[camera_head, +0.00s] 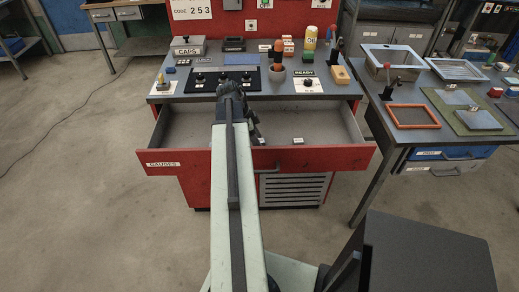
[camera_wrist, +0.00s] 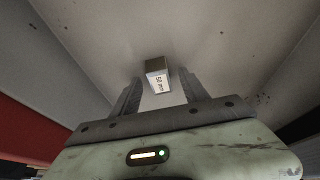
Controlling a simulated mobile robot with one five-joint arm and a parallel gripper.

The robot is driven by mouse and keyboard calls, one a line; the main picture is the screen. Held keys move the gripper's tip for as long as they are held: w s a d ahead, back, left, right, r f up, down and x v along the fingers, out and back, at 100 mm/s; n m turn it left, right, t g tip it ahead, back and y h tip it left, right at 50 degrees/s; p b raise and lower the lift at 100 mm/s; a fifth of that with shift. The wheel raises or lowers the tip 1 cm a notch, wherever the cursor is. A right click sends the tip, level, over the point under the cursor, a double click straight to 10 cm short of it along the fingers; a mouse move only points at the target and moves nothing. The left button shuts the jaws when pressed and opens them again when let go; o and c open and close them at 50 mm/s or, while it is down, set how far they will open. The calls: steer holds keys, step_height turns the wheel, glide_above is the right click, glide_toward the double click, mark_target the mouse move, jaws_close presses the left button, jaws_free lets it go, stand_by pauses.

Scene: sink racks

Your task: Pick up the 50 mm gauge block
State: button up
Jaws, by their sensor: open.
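The 50 mm gauge block (camera_wrist: 158,75) is a small block with a pale front face marked "50 mm". In the wrist view it lies on the grey drawer floor, upper middle, in line with the space between my fingers. My gripper (camera_wrist: 162,84) is open, with a finger to each side of the block's line; I cannot tell whether the fingertips reach beside it. In the head view my gripper (camera_head: 258,138) hangs over the open drawer, partly hidden by my arm. A small pale block (camera_head: 298,141) shows in the drawer to its right; its marking is unreadable.
The red drawer (camera_head: 334,157), labelled "GAUGES", is pulled out, and its walls surround my gripper. The bench top above carries a black panel (camera_head: 205,82), an orange-handled tool (camera_head: 278,54) and small boxes. A side table (camera_head: 394,151) with an orange frame (camera_head: 412,126) stands at right.

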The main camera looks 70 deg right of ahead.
steer(key=shift+r, duration=0.1)
steer(key=shift+c, duration=0.3)
jaws_close()
step_height(320, 180, up, 10)
steer(key=p, duration=1)
